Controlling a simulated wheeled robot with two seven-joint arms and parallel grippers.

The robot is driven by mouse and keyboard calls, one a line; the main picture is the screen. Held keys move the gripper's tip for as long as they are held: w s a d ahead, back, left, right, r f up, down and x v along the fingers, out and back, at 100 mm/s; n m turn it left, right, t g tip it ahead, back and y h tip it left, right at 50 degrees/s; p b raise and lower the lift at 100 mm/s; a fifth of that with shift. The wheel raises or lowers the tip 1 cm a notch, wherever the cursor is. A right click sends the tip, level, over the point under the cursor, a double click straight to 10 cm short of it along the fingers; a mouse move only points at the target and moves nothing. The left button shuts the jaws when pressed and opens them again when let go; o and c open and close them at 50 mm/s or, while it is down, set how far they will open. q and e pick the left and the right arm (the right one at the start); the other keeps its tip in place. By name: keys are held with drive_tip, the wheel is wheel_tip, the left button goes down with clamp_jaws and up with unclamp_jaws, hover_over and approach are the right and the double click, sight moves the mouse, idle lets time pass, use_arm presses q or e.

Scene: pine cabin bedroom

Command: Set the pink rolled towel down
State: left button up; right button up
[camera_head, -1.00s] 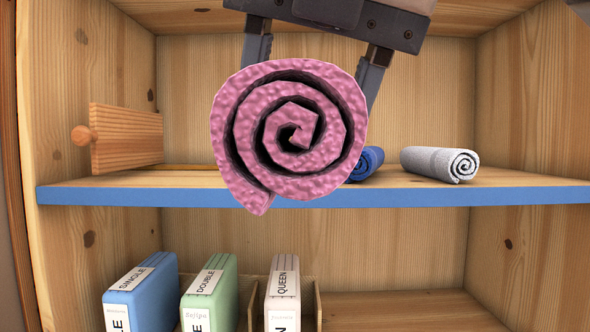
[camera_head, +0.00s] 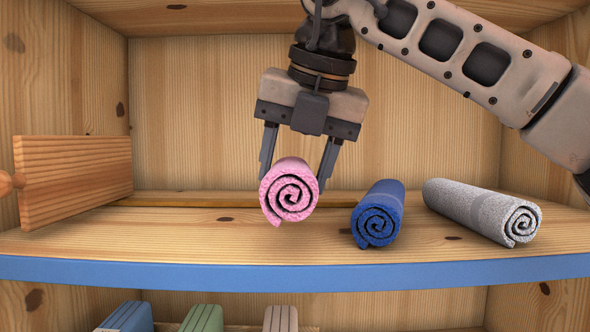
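The pink rolled towel (camera_head: 289,192) is in my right gripper (camera_head: 296,178), its spiral end toward the camera. The two fingers reach down on either side of it, behind its front end, and are shut on it. The towel is over the shelf board (camera_head: 200,232), left of the blue rolled towel (camera_head: 378,214); I cannot tell whether its underside touches the board. The fingertips are partly hidden by the towel. My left gripper is not in view.
A grey rolled towel (camera_head: 482,210) lies to the right of the blue one. A wooden panel with a knob (camera_head: 75,180) stands at the left. The board between panel and pink towel is bare. Boxes (camera_head: 203,318) stand on the compartment below.

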sight(297, 155)
drive_tip(key=w, duration=0.3)
drive_tip(key=shift+r+p, duration=0.1)
drive_tip(key=shift+p, duration=0.3)
drive_tip(key=shift+w, duration=0.2)
drive_tip(key=shift+f, duration=1.9)
drive_tip(key=o, duration=1)
drive_tip(key=shift+f, duration=0.1)
drive_tip(key=v, duration=0.8)
drive_tip(key=shift+a, duration=0.1)
drive_tip(key=shift+w+f, duration=0.1)
